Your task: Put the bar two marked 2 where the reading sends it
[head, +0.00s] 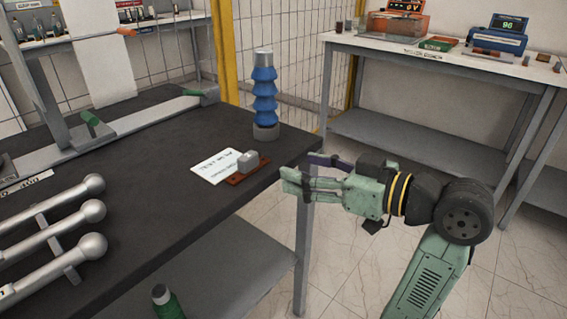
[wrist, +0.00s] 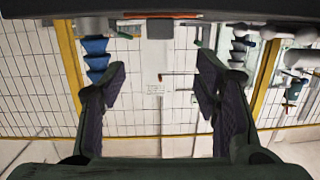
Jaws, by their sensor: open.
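Several silver bars with ball ends, three showing, lie side by side at the left of the dark bench in the head view: a near one (head: 55,269), a middle one (head: 50,237) and a far one (head: 45,209). I cannot read which is marked 2. On the back table, a blue instrument (head: 497,41) has a green display that seems to read 96. An orange instrument (head: 394,23) shows a reading ending in V. My gripper (head: 298,178) is open and empty beyond the bench's right edge, apart from the bars. Its spread fingers show in the wrist view (wrist: 160,85).
A ribbed blue insulator (head: 265,95) stands near the bench corner. A white card (head: 217,166) and a grey block on a brown base (head: 247,163) lie near the right edge. A green-handled clamp frame (head: 120,122) runs along the back. The middle of the bench is clear.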

